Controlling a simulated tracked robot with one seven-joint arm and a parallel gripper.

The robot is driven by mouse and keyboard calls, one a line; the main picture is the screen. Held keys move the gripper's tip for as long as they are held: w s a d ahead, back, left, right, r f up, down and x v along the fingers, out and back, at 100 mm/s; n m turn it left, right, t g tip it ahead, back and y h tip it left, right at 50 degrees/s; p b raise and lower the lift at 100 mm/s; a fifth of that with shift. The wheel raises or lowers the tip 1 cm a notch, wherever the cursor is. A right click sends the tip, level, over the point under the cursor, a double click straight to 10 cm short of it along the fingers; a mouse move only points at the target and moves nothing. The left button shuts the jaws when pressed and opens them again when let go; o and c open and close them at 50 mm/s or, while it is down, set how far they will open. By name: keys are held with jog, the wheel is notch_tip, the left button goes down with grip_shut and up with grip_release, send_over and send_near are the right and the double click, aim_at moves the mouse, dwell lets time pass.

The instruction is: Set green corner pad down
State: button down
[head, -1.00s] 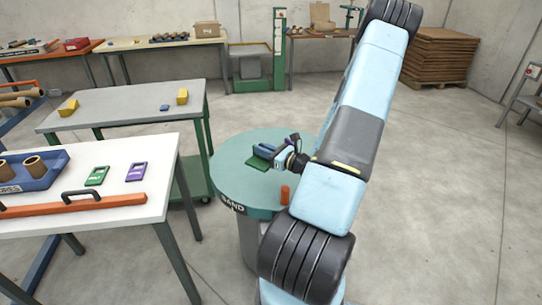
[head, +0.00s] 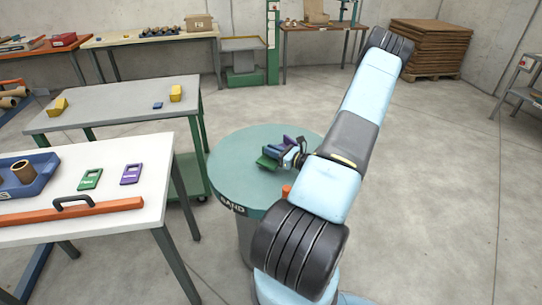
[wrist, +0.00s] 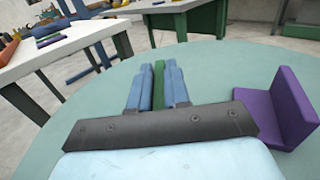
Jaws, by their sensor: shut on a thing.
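My gripper (head: 274,154) is over the round teal table, shut on the green corner pad (head: 264,162). In the wrist view the green pad (wrist: 158,84) shows as a narrow upright strip between the blue fingers (wrist: 158,68). Whether the pad touches the tabletop or hangs just above it, I cannot tell. A purple corner pad (wrist: 287,112) stands on the table just right of my gripper in the wrist view. In the head view the purple pad (head: 290,141) is partly hidden behind my gripper.
The round table (head: 237,155) is bare to the left of my gripper. An orange piece (head: 286,190) is at its near side, partly hidden by my arm. A white table (head: 110,220) with green and purple tags stands left, and a grey table (head: 120,105) stands behind it.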

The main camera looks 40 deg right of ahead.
aim_at(269, 158)
jog(key=shift+a+f, duration=0.1)
jog(key=shift+f, duration=1.2)
jog(key=c, duration=1.1)
grip_release()
jog(key=shift+f, duration=0.1)
